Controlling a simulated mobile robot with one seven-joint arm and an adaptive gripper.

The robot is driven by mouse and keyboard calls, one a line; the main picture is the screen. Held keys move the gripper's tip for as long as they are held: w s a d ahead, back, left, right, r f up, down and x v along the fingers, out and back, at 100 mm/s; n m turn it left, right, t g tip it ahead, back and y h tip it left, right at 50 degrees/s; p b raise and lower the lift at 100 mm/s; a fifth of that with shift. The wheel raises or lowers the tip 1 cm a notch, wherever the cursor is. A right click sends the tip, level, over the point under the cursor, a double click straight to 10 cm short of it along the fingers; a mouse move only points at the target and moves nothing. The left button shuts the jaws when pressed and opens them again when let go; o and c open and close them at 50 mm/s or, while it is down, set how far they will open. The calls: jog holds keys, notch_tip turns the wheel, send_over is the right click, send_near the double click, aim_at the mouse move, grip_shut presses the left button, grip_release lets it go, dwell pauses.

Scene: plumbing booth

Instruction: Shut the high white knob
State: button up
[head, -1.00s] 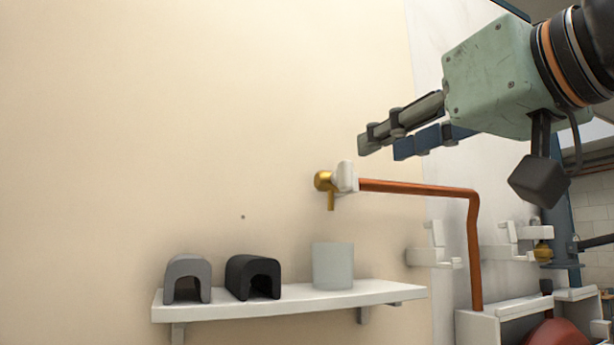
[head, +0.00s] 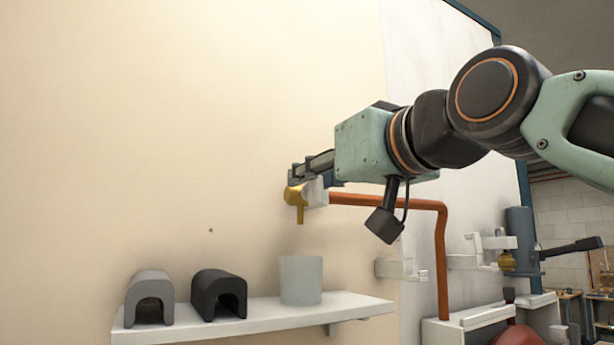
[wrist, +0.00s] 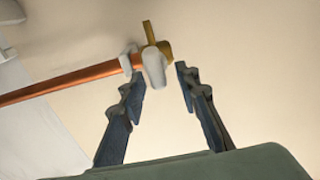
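The white knob (head: 314,190) sits high on the wall, at the end of a copper pipe and against a brass spout (head: 297,199). In the wrist view the knob (wrist: 154,66) is just beyond my fingertips, between their lines, nearer the left finger. The brass spout shows behind it (wrist: 150,33). My gripper (wrist: 158,78) is open and empty, with a clear gap between its fingers. In the head view my gripper (head: 292,176) is at the tap, and its fingers partly overlap the knob's upper edge. Whether a finger touches the knob, I cannot tell.
The copper pipe (head: 390,202) runs right from the knob, then bends down. Below the spout a pale cup (head: 300,280) stands on a white shelf (head: 255,322), with a grey arch block (head: 150,297) and a black one (head: 219,293) to its left. White brackets (head: 402,269) stick out at right.

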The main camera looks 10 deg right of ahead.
grip_shut()
jog(key=shift+d+f+m, duration=0.1)
jog(key=shift+m, duration=0.4)
jog(key=shift+w+d+f+m+b, duration=0.1)
jog(key=shift+m+b, duration=0.25)
jog(key=shift+m, duration=0.15)
jog(key=shift+w+d+f+m+b, duration=0.1)
jog(key=shift+m+b, duration=0.25)
jog(key=shift+m, duration=0.15)
jog(key=m, duration=0.5)
jog(key=f+m+b, duration=0.1)
jog(key=m, duration=0.4)
jog(key=d+m, duration=0.1)
jog(key=m, duration=0.3)
jog(key=shift+w+d+f+m+b, duration=0.1)
jog(key=shift+w+f+m+b, duration=0.05)
jog(key=shift+f+m+b, duration=0.25)
